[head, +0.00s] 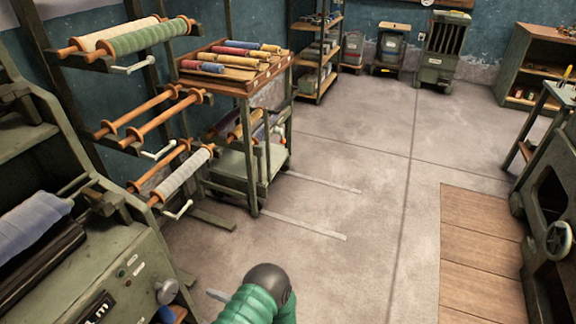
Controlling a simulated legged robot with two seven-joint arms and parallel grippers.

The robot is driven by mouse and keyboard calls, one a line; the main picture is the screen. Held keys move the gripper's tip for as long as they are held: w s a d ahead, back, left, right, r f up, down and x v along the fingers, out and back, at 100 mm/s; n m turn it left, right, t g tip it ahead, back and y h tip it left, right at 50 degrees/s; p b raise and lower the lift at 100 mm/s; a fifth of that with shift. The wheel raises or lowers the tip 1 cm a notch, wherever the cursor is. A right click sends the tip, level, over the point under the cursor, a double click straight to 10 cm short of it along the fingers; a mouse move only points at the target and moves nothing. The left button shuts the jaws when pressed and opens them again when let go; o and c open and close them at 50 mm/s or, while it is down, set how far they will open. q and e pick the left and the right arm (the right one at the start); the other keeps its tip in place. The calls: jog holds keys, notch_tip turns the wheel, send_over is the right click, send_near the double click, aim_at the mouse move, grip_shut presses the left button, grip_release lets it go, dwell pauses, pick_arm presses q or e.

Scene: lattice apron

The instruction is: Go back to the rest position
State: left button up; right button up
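The task names no object. Neither of my grippers shows in the head view, so whether they are open or shut, or hold anything, is hidden.
A roller rack holds a green fabric roll (145,38) and a grey roll (184,174). A wooden-topped cart (240,88) with coloured rolls stands beside it. Machines stand at the lower left (120,262) and right (548,235). Wooden floorboards (480,250) lie at right. The middle floor (365,150) is clear.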

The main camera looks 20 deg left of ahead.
pick_arm(q)
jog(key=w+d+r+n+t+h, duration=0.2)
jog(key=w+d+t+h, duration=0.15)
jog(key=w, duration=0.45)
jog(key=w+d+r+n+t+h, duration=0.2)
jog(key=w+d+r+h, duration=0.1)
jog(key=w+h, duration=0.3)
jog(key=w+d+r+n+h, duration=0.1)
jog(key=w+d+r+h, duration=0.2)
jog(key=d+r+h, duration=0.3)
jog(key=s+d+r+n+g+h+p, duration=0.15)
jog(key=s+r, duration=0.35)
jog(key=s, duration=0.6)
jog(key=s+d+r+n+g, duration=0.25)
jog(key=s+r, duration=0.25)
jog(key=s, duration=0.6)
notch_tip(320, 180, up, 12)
jog(key=p, duration=1.3)
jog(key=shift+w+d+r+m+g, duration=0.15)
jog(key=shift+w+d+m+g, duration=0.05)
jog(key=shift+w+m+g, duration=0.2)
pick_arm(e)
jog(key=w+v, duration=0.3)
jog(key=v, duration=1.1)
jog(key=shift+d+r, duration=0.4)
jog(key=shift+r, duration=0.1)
